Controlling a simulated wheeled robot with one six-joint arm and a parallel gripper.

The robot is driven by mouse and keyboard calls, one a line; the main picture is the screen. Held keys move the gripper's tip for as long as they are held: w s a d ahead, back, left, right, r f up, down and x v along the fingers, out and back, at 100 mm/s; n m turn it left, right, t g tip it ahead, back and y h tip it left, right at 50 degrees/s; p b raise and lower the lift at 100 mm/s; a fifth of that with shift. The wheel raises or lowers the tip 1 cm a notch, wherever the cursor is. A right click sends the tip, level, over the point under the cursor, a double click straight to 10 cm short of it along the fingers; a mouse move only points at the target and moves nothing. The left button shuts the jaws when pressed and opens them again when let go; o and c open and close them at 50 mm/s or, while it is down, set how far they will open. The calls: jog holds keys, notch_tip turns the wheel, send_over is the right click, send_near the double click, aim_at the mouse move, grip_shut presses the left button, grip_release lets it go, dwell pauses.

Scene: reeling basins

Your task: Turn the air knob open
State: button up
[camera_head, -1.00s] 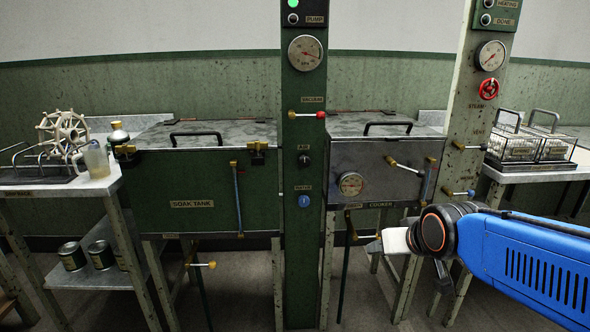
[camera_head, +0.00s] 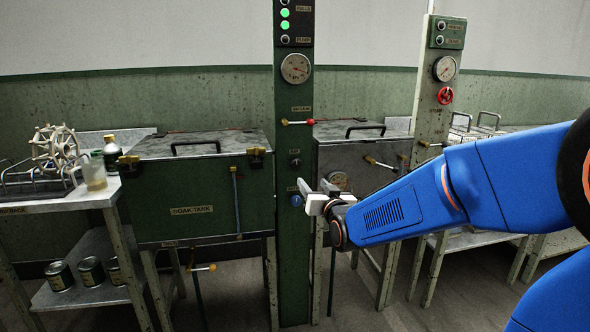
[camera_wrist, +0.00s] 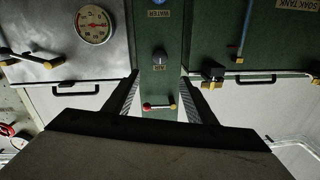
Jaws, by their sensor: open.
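The air knob (camera_head: 295,162) is a small dark knob on the green column (camera_head: 293,250), between the vacuum lever and the blue water knob. In the wrist view the picture is upside down and the air knob (camera_wrist: 159,57) shows above the label AIR, close to the line between my fingers. My gripper (camera_head: 314,188) is open and empty, below and slightly right of the knob in the head view. It also shows in the wrist view (camera_wrist: 160,78), its two dark fingers spread either side of the column. I see no contact with the knob.
The red-tipped vacuum lever (camera_head: 298,122) sticks out above the air knob; the blue water knob (camera_head: 296,200) is below it. The soak tank (camera_head: 190,190) stands left of the column, the cooker (camera_head: 345,155) right, partly behind my arm. A pressure gauge (camera_head: 296,68) is higher up.

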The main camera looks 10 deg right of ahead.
aim_at(297, 165)
jog(key=w, duration=1.1)
jog(key=w+a, duration=0.1)
jog(key=w, duration=0.5)
jog(key=shift+c, duration=0.4)
jog(key=c, duration=1)
